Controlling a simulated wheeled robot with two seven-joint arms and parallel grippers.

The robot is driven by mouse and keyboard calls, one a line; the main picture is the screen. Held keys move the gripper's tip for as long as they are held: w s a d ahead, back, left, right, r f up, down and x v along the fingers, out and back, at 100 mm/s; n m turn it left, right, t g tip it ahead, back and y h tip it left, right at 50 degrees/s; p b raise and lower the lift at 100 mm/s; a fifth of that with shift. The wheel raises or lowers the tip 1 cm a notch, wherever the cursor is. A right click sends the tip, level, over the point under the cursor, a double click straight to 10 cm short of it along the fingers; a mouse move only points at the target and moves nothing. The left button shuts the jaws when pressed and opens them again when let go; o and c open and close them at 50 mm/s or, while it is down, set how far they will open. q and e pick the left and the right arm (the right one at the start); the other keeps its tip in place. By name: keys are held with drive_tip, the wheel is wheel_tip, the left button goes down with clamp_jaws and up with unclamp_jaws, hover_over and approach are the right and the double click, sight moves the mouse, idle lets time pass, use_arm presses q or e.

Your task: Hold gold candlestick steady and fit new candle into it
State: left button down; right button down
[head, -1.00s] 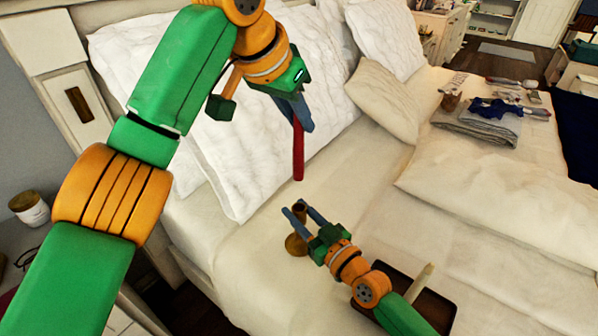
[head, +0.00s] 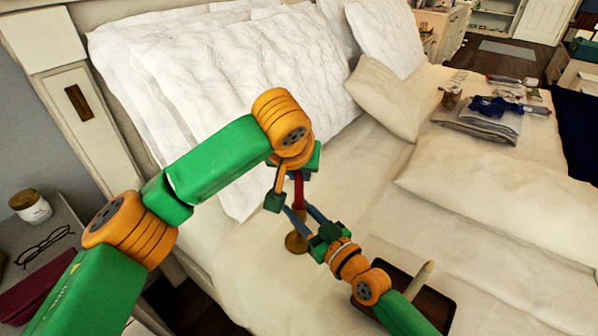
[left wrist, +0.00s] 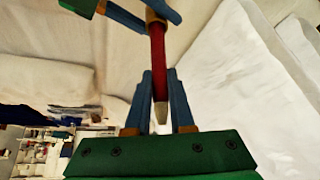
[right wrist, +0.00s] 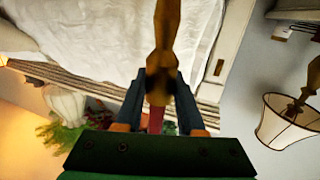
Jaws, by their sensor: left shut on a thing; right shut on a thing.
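The gold candlestick (head: 296,242) stands upright on the bed. My right gripper (head: 302,212) is shut on its upper part, which also shows between the fingers in the right wrist view (right wrist: 165,45). My left gripper (left wrist: 160,76) is above it, shut on the red candle (left wrist: 158,52). The candle points down, and its lower end meets the candlestick's top (left wrist: 152,16) in the left wrist view. I cannot tell how deep it sits in the socket. In the head view, my left wrist partly hides the candle (head: 299,192).
A dark tray (head: 447,312) with a cream candle (head: 423,277) lies beside my right arm. Pillows (head: 250,70) are behind the candlestick. Folded clothes (head: 478,125) lie far right. A nightstand (head: 70,225) with a jar and glasses is at left. The bed's middle is clear.

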use_arm(q)
drive_tip(key=c, duration=0.8)
unclamp_jaws()
drive_tip(key=shift+f, duration=0.1)
drive_tip(key=v, duration=1.2)
use_arm(e)
drive_tip(key=shift+c, duration=2.2)
unclamp_jaws()
